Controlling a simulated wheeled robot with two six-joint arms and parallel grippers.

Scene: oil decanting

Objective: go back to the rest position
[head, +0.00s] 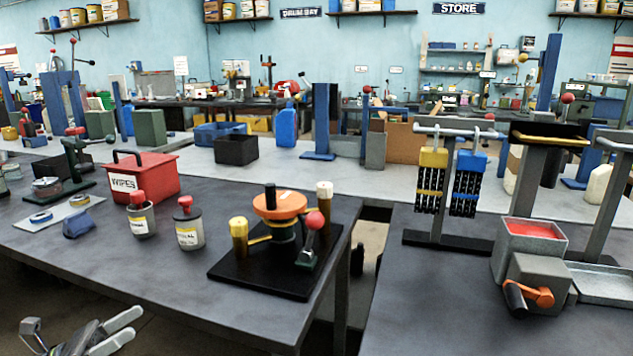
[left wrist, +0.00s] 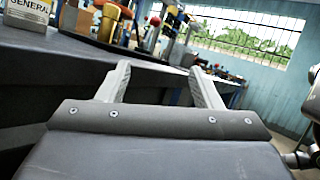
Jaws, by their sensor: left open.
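My left gripper (head: 122,330) is at the bottom left of the head view, in front of the near edge of the dark bench (head: 150,270). Its two fingers are apart, with nothing between them. In the left wrist view the open fingers (left wrist: 160,85) point toward the bench edge and are empty. My right gripper is in neither view.
On the bench stand a red wipes box (head: 145,175), two labelled bottles (head: 189,228) and a black-based device with an orange top (head: 279,207). A gap separates this bench from the right one, which holds a grey box with an orange crank (head: 535,285).

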